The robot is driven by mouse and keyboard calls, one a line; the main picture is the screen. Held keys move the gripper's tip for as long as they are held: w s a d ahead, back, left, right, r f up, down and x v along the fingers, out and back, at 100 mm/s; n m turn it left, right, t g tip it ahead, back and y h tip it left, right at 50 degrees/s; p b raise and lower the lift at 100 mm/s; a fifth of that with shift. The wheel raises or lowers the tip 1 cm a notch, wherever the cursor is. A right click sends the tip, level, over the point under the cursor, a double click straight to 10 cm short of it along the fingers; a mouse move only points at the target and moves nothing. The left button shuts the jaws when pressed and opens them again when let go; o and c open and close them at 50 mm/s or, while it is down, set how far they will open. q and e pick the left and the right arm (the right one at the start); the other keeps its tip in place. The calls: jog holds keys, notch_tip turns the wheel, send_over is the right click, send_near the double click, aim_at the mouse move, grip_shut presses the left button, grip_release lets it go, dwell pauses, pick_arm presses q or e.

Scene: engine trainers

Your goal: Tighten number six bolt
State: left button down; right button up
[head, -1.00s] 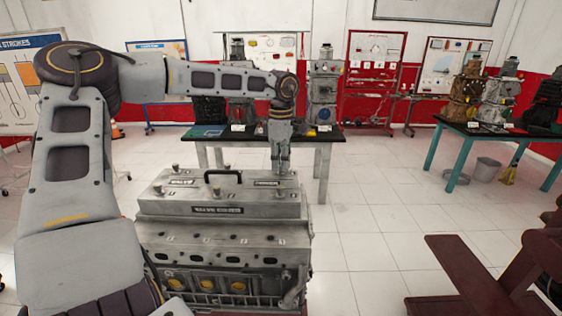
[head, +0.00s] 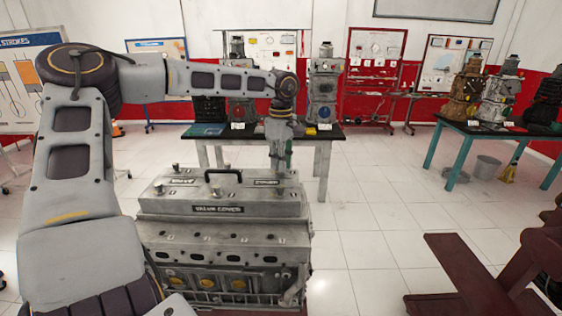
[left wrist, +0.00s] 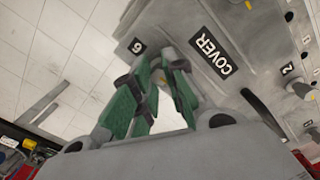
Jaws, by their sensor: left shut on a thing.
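The grey valve cover (head: 160,206) sits on top of an engine block (head: 195,258), with bolts standing at its edges. My left gripper (head: 279,178) points straight down at the cover's far right corner. A bolt by the "2" label (left wrist: 299,90) also shows in that view. My right gripper is not in view.
A black handle (head: 223,174) rises from the middle of the cover. A table (head: 318,146) with engine models stands behind the engine. A teal-legged table (head: 470,132) is at the right.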

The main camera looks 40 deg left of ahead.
pick_arm(q)
jog(key=c, duration=1.4)
grip_release()
jog(key=shift+r, duration=0.15)
jog(key=shift+r, duration=5.85)
jog(key=shift+f, duration=0.1)
